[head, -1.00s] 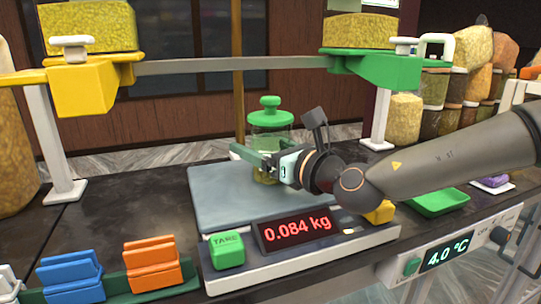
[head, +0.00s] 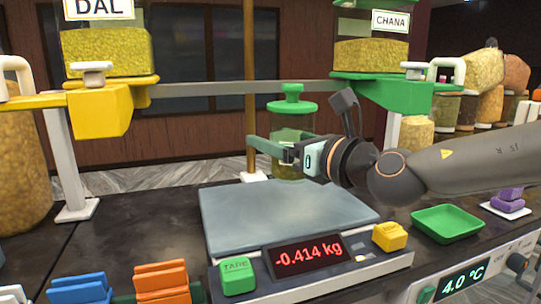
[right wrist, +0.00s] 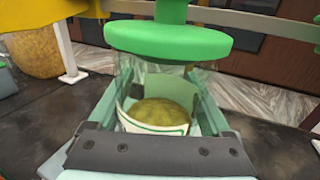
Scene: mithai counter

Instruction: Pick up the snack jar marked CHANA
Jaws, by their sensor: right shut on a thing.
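A clear glass jar (head: 293,126) with a green knobbed lid and yellowish-green contents is held upright above the back of the weighing scale (head: 225,222). My right gripper (head: 273,148) is shut around its body. In the right wrist view the green lid (right wrist: 168,42) fills the top, and the two fingers stand on either side of the glass. A white label with green edging shows between them, but its writing cannot be read. The scale's pan is bare and its display (head: 308,254) reads -0.414 kg. My left gripper is not in view.
A green dispenser (head: 385,90) labelled CHANA stands right behind the jar; a yellow one (head: 103,108) labelled DAL is at left. A metal bar (head: 240,88) joins them. A green tray (head: 447,223) lies right of the scale. Orange and blue clips (head: 162,280) are at front left.

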